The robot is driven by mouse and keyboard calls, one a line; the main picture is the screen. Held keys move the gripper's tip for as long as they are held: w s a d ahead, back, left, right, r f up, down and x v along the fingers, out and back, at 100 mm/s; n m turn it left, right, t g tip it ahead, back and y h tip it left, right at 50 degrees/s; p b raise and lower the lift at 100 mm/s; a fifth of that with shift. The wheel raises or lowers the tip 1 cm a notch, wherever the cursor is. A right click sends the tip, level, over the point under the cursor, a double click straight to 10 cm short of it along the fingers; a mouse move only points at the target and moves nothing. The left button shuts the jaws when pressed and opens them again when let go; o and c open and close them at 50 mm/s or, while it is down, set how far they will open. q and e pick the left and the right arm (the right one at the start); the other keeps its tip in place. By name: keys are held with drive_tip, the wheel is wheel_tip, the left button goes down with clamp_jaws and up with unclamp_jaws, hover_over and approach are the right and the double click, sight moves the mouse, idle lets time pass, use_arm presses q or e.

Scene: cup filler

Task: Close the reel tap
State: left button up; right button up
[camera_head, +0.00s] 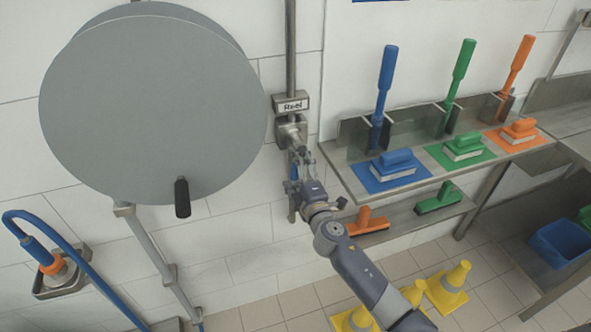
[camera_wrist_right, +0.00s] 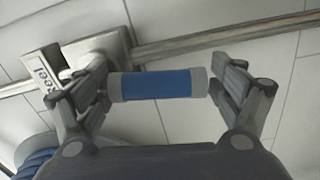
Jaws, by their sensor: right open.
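The reel tap (camera_head: 291,130) is a metal valve on a vertical wall pipe, under a small label plate, just right of the big grey reel. Its handle has a blue grip (camera_wrist_right: 155,84) with grey ends; in the wrist view it lies crosswise, spanning the gap between my fingers. My right gripper (camera_head: 300,160) is at the tap, its fingers pointing up at it. In the wrist view my right gripper (camera_wrist_right: 158,78) is open, one finger near each end of the blue grip. I cannot tell whether either finger touches it. My left gripper is out of view.
The round grey hose reel (camera_head: 150,100) with a black knob (camera_head: 182,197) is close on the left. A steel shelf (camera_head: 350,180) with brushes and scrubbers is close on the right. Yellow cones (camera_head: 449,288) stand on the floor below. A blue hose (camera_head: 75,262) hangs at lower left.

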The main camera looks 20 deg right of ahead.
drive_tip(key=c, duration=1.5)
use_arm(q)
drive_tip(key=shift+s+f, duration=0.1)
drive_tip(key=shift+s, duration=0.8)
